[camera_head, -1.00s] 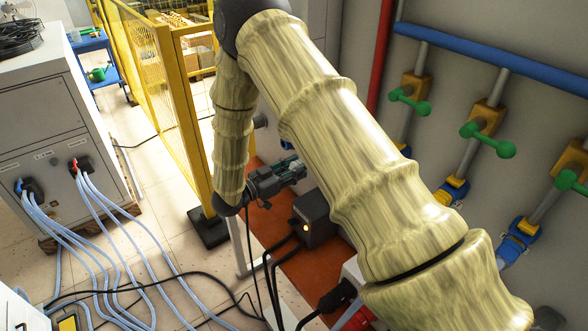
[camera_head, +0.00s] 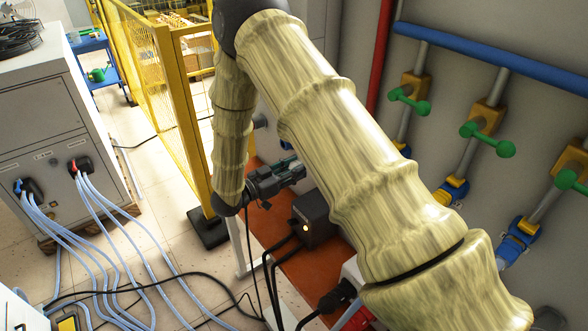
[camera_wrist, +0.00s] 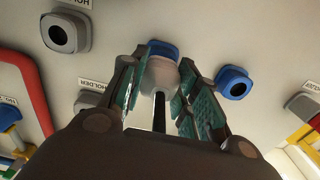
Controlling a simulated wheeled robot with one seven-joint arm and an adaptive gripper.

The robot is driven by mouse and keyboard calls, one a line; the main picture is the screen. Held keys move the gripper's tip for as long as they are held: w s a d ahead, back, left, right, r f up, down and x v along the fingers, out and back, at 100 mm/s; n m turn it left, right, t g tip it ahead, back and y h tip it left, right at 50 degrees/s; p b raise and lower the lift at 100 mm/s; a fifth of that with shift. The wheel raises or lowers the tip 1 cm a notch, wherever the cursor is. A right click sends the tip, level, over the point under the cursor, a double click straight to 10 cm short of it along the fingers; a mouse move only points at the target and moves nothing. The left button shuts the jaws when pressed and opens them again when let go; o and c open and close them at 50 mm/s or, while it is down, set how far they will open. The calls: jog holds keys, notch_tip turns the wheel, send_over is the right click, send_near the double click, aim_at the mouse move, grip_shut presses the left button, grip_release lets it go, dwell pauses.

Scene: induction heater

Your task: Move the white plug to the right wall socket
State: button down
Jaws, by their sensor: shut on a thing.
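In the wrist view, my gripper (camera_wrist: 163,95) has its teal-padded fingers on both sides of the pale white plug (camera_wrist: 161,74). The plug lies in line with one blue-rimmed wall socket (camera_wrist: 163,49) and covers part of it. I cannot tell whether the plug is seated in that socket or just in front of it. A second blue-rimmed socket (camera_wrist: 235,82) with a dark hole is empty, to the right in the wrist view. In the head view, my gripper (camera_head: 292,170) is low by the wall, and my arm hides the plug and sockets.
Grey round holders (camera_wrist: 66,33) are on the wall in the wrist view. A black box (camera_head: 317,220) with a lit yellow spot stands below my gripper. Black cables (camera_head: 268,275) hang nearby. A yellow fence post (camera_head: 180,110) stands left of my arm.

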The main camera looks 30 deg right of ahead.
jog(key=shift+w+d, duration=0.1)
jog(key=shift+d, duration=0.45)
dwell(0.7)
jog(key=c, duration=1)
grip_release()
jog(key=shift+a, duration=0.1)
jog(key=a, duration=0.4)
jog(key=s+a, duration=0.1)
jog(key=a, duration=0.6)
jog(key=shift+s+a, duration=0.35)
jog(key=shift+s, duration=0.1)
